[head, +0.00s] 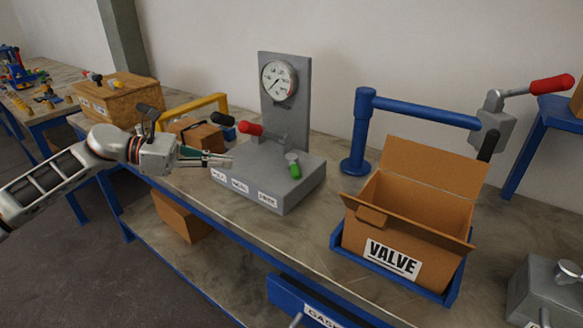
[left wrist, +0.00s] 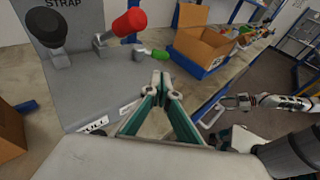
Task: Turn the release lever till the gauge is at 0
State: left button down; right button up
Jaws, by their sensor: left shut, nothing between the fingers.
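The gauge (head: 279,80) is a white dial on a grey upright plate. Its reading is too small to tell. Below it a grey block (head: 275,188) carries labels along its front, a black-handled lever (head: 222,118), a red-handled lever (head: 250,129) and a green-handled part (head: 294,168). I cannot tell by looks which is the release lever. The left wrist view also shows the red handle (left wrist: 130,22), black handle (left wrist: 45,30) and green handle (left wrist: 158,53). My left gripper (head: 230,160) is shut and empty, in front of the block's left side, apart from the handles.
An open cardboard box (head: 410,205) marked VALVE sits in a blue tray right of the block. A blue post with a bar (head: 362,130) stands behind it. Another box (head: 113,95) is at left. My right arm (left wrist: 270,102) shows at right in the left wrist view.

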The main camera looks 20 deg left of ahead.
pick_arm(q)
jog(key=p, duration=0.2)
send_near(291, 171)
jog(key=x, duration=0.5)
jog(key=shift+w, duration=0.2)
jog(key=shift+x, duration=0.85)
pick_arm(e)
jog(key=shift+s+a+r, duration=0.35)
jog(key=shift+s+r, duration=0.15)
jog(key=shift+r, duration=0.05)
jog(key=shift+w+r, duration=0.1)
jog(key=shift+r, duration=0.05)
